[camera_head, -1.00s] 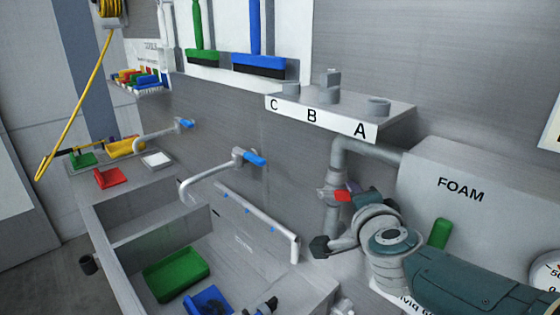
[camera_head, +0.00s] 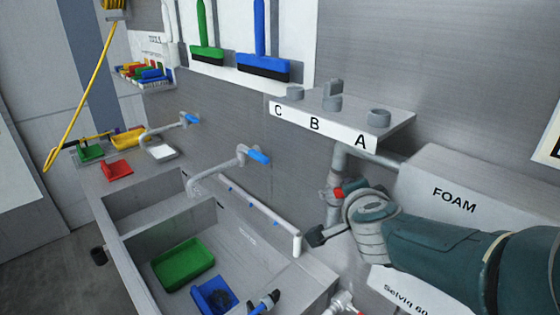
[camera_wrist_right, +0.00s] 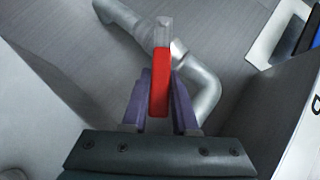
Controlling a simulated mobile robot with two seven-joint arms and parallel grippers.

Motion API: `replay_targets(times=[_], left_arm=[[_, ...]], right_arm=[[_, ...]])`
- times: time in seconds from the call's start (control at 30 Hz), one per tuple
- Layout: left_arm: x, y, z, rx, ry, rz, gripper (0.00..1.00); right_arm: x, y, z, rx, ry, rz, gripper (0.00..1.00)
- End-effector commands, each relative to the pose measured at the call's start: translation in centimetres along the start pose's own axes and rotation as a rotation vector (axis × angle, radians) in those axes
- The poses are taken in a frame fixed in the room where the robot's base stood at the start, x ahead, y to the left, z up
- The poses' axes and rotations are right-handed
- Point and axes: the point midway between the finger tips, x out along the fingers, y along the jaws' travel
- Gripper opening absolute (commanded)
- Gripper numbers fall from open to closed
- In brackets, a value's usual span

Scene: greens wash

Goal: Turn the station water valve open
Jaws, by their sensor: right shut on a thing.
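The station water valve has a red handle (camera_head: 338,193) on the grey vertical pipe (camera_head: 336,165) below the shelf marked C, B, A. In the right wrist view the red handle (camera_wrist_right: 160,80) stands between the purple fingers of my right gripper (camera_wrist_right: 160,92), which is shut on it. A grey pipe with an elbow (camera_wrist_right: 203,85) runs behind it. In the head view my wrist hides most of the fingers and part of the valve. I cannot tell the handle's exact angle to the pipe. My left gripper is not in view.
The foam box (camera_head: 455,190) stands right of the valve, close behind my right arm. The labelled shelf (camera_head: 335,130) juts out above. A blue-handled tap (camera_head: 238,160) reaches over the sink.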

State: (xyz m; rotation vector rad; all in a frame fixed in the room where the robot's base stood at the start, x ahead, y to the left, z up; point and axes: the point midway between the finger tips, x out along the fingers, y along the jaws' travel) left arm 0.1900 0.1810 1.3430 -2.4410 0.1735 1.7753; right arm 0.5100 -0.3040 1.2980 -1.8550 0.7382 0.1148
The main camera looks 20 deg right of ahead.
Motion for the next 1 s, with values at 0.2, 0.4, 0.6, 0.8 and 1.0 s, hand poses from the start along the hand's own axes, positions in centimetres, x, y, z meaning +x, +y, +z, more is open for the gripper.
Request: replay_targets(times=[0.2, 0.4, 0.6, 0.8, 1.0], left_arm=[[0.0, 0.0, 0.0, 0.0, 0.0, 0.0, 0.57], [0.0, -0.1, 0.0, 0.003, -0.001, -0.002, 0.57], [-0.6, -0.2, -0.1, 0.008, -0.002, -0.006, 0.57], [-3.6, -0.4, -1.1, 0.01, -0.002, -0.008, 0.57], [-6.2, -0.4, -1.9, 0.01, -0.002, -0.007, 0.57]], right_arm=[[0.0, 0.0, 0.0, 0.0, 0.001, 0.0, 0.5], [0.0, 0.0, 0.0, 0.001, 0.001, 0.0, 0.57], [-0.5, -0.1, -0.1, 0.0, -0.001, 0.002, 0.57], [-3.5, -0.5, -0.3, 0.001, -0.002, 0.003, 0.57], [-7.4, -0.4, -0.2, 0.002, -0.001, 0.002, 0.57]])
